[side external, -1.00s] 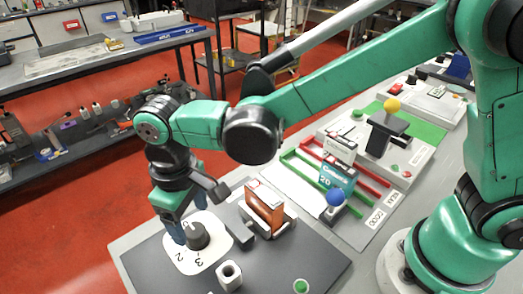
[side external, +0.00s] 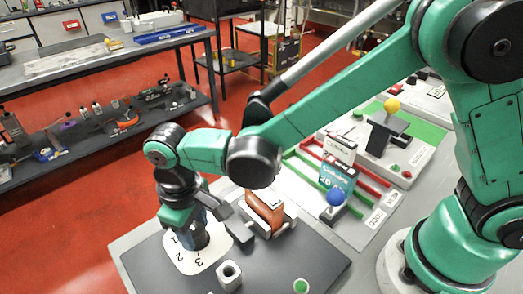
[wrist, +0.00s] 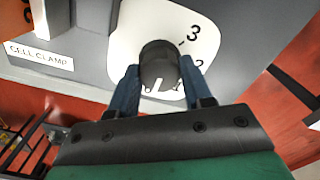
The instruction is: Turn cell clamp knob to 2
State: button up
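The cell clamp knob (wrist: 158,62) is dark and round with a white pointer line, on a white dial plate (wrist: 122,40) marked 1, 2 and 3. In the wrist view the pointer line is toward the gripper side, nearest the 1 and away from the 2 and 3. My gripper (wrist: 158,70) has its blue fingers on either side of the knob, very close to it. I cannot tell whether they press on it. In the side view my gripper (side external: 199,236) is down at the knob on the dial plate (side external: 184,262) and partly hides it.
An orange cell (side external: 264,213) sits in a holder right of the dial. A light nut-shaped block (side external: 230,275) and a green button (side external: 300,286) are on the dark panel. A CELL CLAMP label (wrist: 38,55) shows.

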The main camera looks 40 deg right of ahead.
jog(key=c, duration=0.4)
jog(key=n, duration=0.5)
jog(key=shift+n, duration=0.4)
jog(key=n, duration=0.3)
jog(key=shift+n, duration=1.4)
